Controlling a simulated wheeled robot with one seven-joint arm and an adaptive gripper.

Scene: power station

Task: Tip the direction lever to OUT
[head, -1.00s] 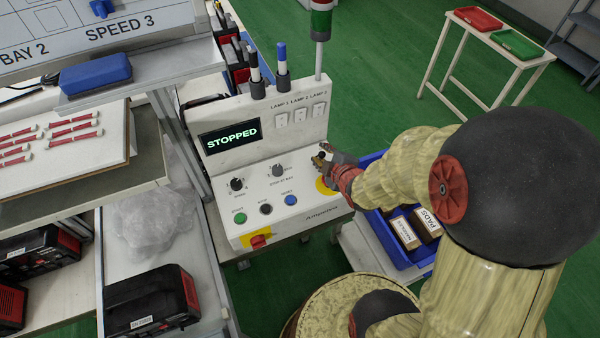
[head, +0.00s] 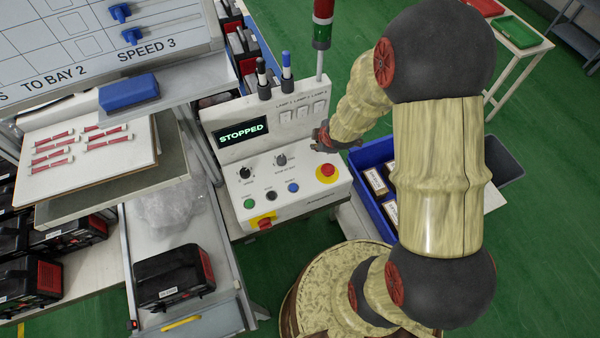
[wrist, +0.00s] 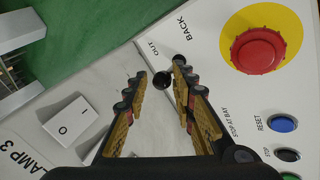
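The direction lever, a small black ball-ended lever (wrist: 162,80), shows in the wrist view between my fingertips, near the printed words OUT and BACK. A dark round part beside the right fingertip may belong to it; I cannot tell which way it leans. My gripper (wrist: 160,72) is open, with one finger on each side of the black ball; contact is unclear. In the head view my gripper (head: 320,144) is over the right side of the control console (head: 225,160) and hides the lever. The console's display (head: 241,130) reads STOPPED.
The red stop button (head: 328,170) on its yellow ring sits close to my gripper, also in the wrist view (wrist: 258,50). Green (head: 250,204), black (head: 271,196) and blue (head: 293,188) buttons line the front. A blue bin (head: 370,205) stands right of the console.

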